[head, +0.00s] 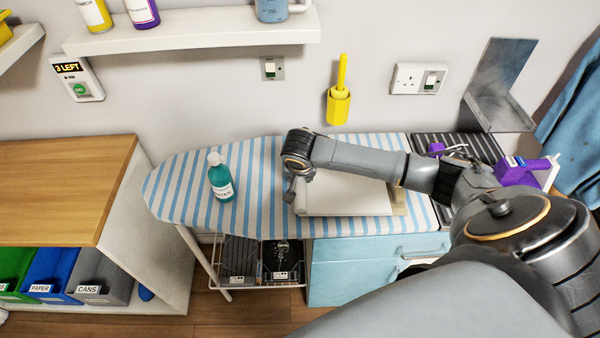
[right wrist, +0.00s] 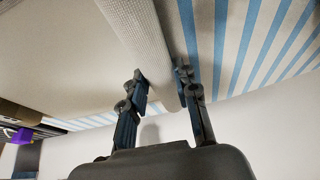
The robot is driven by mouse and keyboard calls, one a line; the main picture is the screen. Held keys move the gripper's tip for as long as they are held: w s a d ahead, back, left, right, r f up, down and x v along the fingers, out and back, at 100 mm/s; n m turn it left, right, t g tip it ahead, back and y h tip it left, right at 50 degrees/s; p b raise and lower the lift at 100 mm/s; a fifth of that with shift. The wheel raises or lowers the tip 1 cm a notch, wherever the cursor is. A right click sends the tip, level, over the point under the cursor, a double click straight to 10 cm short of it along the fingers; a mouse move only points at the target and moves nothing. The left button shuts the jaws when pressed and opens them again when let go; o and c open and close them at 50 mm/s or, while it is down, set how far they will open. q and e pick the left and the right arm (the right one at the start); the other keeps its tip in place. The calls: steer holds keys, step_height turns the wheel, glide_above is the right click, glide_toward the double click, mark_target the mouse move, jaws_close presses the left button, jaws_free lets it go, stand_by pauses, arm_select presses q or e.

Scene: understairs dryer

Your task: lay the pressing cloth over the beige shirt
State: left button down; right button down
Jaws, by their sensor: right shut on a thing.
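The off-white pressing cloth (head: 350,195) lies on the blue-and-white striped ironing board, with a thick, rounded left edge. A beige strip (head: 399,201), which looks like the beige shirt, shows at its right end; the rest of the shirt cannot be told apart under my arm and the cloth. My right gripper (head: 291,192) is at the cloth's left edge. In the right wrist view its fingers (right wrist: 163,88) are shut on the rolled, woven edge of the cloth (right wrist: 148,40), with a flat beige surface (right wrist: 55,55) to the left. My left gripper is not in view.
A teal bottle (head: 221,178) stands on the striped ironing board (head: 175,190), left of the cloth. A purple iron-like object (head: 515,172) is at the right, by a grey metal rest (head: 500,85). A shelf (head: 200,36) juts from the wall above.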

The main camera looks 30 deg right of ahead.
steer(key=c, duration=0.9)
jaws_free()
steer(key=shift+c, duration=0.2)
